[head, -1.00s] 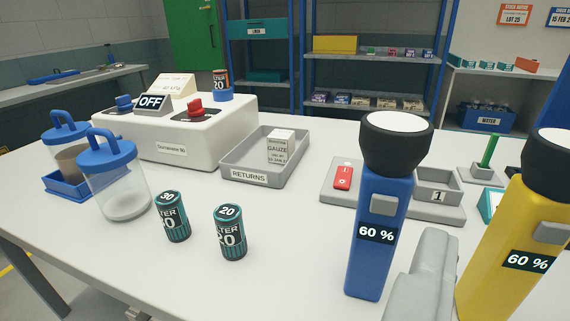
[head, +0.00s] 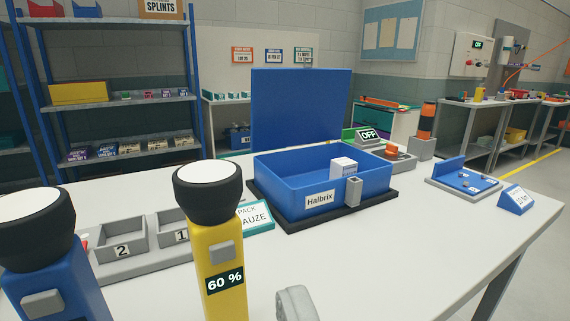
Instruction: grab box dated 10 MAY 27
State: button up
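A small white box (head: 343,167) with faint print stands inside the open blue Halbrix case (head: 279,212), near its front right wall. Its print is too small to read, so I cannot tell its date. The case's lid stands upright at the back. A grey piece at the bottom edge, right of the yellow torch, seems to be part of my gripper (head: 296,304). It is well in front of the case and apart from the white box. The fingertips do not both show, so its opening cannot be told.
A yellow torch (head: 220,262) and a blue torch (head: 50,265) stand close in front at left. The table front right is clear.

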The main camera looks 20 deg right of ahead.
aim_at(340, 166)
jog(key=i+l+u, duration=0.1)
jog(key=l, duration=0.4)
jog(key=i+l+u, duration=0.1)
jog(key=l, duration=0.4)
jog(key=i+l, duration=0.2)
jog(key=l, duration=0.3)
jog(key=i+l+u, duration=0.15)
jog(key=l, duration=0.35)
jog(key=l+u, duration=0.1)
jog(key=l, duration=0.4)
jog(key=i, duration=0.05)
